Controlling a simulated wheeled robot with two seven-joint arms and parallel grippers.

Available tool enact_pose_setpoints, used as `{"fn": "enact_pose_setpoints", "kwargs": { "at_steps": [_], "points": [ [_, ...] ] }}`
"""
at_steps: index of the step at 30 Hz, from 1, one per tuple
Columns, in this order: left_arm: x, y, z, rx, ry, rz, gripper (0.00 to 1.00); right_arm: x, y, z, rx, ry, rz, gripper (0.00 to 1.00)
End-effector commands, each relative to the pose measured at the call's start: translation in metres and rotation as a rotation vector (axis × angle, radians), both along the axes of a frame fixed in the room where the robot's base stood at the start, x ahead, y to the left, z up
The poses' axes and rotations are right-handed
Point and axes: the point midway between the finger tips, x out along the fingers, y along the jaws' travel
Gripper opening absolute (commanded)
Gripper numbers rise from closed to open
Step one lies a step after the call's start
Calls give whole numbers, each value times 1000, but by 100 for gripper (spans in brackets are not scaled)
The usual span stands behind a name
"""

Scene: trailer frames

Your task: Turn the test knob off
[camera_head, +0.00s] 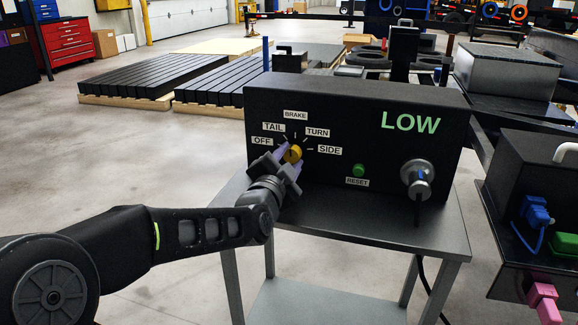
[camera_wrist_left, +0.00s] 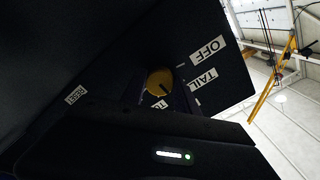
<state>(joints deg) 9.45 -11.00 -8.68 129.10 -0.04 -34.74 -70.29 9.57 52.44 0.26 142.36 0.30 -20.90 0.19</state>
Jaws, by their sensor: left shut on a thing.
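The yellow test knob (camera_head: 293,154) is on the front of a black control box (camera_head: 350,103). Labels OFF, TAIL, BRAKE, TURN and SIDE are arranged around it. My left gripper (camera_head: 289,158) reaches it from the lower left, its lilac-tipped fingers shut on the knob. In the left wrist view the knob (camera_wrist_left: 158,80) shows a dark mark on its face, near the OFF (camera_wrist_left: 208,50) and TAIL (camera_wrist_left: 203,80) labels; dark gripper parts hide some of the other labels. I cannot tell surely which label the knob points at. My right gripper is not in view.
The box stands on a grey metal cart (camera_head: 418,240). A green RESET button (camera_head: 358,170) and a round metal connector (camera_head: 417,178) are right of the knob, with green LOW lettering above.

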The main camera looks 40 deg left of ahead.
Motion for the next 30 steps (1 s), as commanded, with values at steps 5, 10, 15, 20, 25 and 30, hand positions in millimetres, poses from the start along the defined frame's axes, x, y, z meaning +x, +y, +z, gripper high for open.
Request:
{"fn": "enact_pose_setpoints", "kwargs": {
  "at_steps": [5, 10, 15, 20, 25, 30],
  "points": [
    [0, 0, -4, -158, -55, 1, 0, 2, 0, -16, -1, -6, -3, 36],
    [0, 0, -5, -311, -108, 1, 0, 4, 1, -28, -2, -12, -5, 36],
    [0, -1, -4, -463, -161, 0, 0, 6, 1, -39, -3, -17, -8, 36],
    [0, -1, -5, -607, -210, 0, 0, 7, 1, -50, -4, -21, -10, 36],
    [0, -1, -5, -760, -263, 0, 0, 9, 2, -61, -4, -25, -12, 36],
    [0, -2, -5, -911, -316, 0, 0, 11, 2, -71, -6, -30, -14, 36]
  ]
}}
